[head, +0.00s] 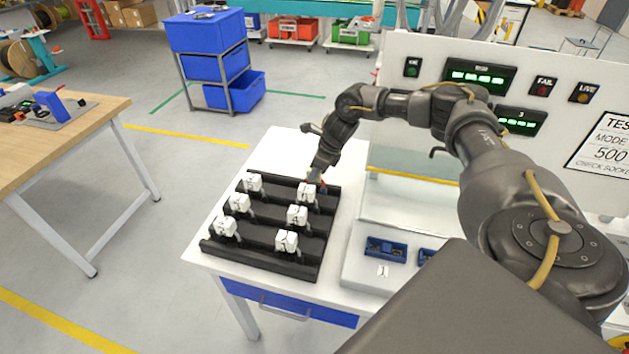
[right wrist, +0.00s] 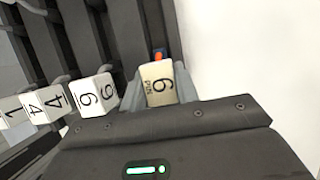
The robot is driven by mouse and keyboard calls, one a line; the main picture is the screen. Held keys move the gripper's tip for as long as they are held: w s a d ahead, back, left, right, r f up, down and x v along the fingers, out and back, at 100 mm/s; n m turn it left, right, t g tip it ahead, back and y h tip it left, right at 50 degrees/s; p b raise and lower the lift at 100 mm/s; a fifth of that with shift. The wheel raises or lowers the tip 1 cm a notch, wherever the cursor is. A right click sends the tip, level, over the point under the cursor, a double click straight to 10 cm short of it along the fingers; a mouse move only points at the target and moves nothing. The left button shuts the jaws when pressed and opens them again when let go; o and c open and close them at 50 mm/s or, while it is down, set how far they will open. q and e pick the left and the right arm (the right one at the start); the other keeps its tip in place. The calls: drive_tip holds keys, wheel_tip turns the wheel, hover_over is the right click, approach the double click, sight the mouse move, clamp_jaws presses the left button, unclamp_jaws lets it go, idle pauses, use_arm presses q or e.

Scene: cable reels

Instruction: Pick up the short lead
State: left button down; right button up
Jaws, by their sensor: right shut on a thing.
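Several white numbered blocks, which look like the lead ends, stand in a black slotted rack (head: 268,262) on the white table. My right gripper (head: 313,184) is at the rack's far right corner. It is shut on a white block (head: 306,193). In the right wrist view this held block (right wrist: 158,84) sits between the fingers, its mark reading 6 or 9, with a small orange part beyond it. I cannot tell whether it is clear of the rack. The other blocks (head: 297,215) stand apart from the gripper. Which one is the short lead cannot be told. My left gripper is not in view.
A test panel (head: 512,93) with green displays stands at the right, with blue sockets (head: 386,250) at its base. Neighbouring blocks (right wrist: 95,96) stand close to the held one. A wooden bench (head: 60,140) is at the left, with open floor between.

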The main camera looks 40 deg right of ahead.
drive_tip(key=shift+r, duration=0.1)
drive_tip(key=shift+w+r, duration=0.1)
drive_tip(key=shift+r, duration=0.25)
wheel_tip(320, 180, up, 8)
drive_tip(key=b, duration=0.3)
drive_tip(key=shift+r, duration=0.6)
drive_tip(key=shift+r, duration=0.15)
